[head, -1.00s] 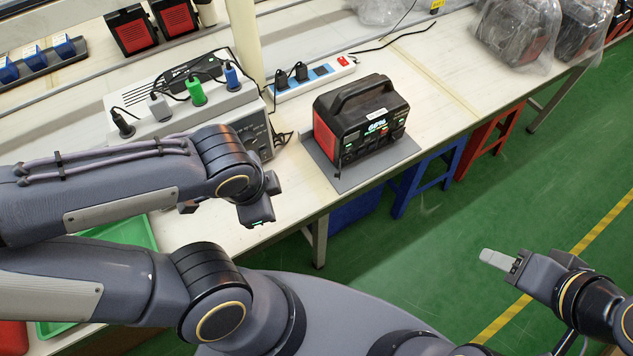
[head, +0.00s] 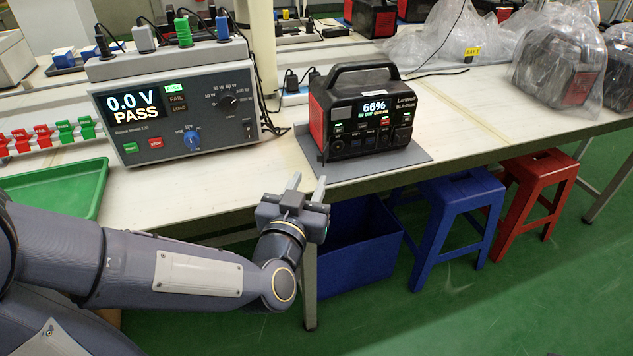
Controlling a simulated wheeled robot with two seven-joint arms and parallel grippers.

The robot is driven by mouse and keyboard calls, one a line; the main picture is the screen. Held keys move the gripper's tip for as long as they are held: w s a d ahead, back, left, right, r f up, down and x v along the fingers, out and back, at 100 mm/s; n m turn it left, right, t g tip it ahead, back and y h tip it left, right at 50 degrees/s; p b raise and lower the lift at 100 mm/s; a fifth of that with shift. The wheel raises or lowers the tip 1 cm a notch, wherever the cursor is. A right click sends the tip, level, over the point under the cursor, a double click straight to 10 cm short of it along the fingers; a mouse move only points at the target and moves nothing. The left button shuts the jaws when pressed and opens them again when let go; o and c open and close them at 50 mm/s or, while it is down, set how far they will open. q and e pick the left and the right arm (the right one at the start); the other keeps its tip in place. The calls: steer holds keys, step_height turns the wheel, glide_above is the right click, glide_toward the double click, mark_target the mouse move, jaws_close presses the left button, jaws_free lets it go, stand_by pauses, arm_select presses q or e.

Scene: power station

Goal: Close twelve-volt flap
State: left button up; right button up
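The black and red power station (head: 365,80) stands on a grey mat (head: 405,158) on the bench, its front facing me and its screen showing 66%. Its front has a row of small ports and a round dark shape (head: 337,146) at the lower left. The twelve-volt flap is too small to make out for certain, and I cannot tell how far it is open. My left gripper (head: 308,185) is open and empty, with two pale fingers pointing toward the bench just before the mat's front left corner. It is apart from the power station. My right gripper is out of view.
A grey tester (head: 178,108) showing 0.0 V PASS stands left of the power station, with plugs on top. A green tray (head: 60,190) lies at the left. Blue (head: 458,200) and red (head: 540,185) stools stand below the bench. Bagged units (head: 560,70) are at right.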

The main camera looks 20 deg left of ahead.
mark_target(320, 158)
arm_select(q)
steer(key=w+b, duration=0.1)
steer(key=w, duration=0.6)
steer(key=shift+w, duration=0.1)
steer(key=shift+c, duration=0.4)
jaws_close()
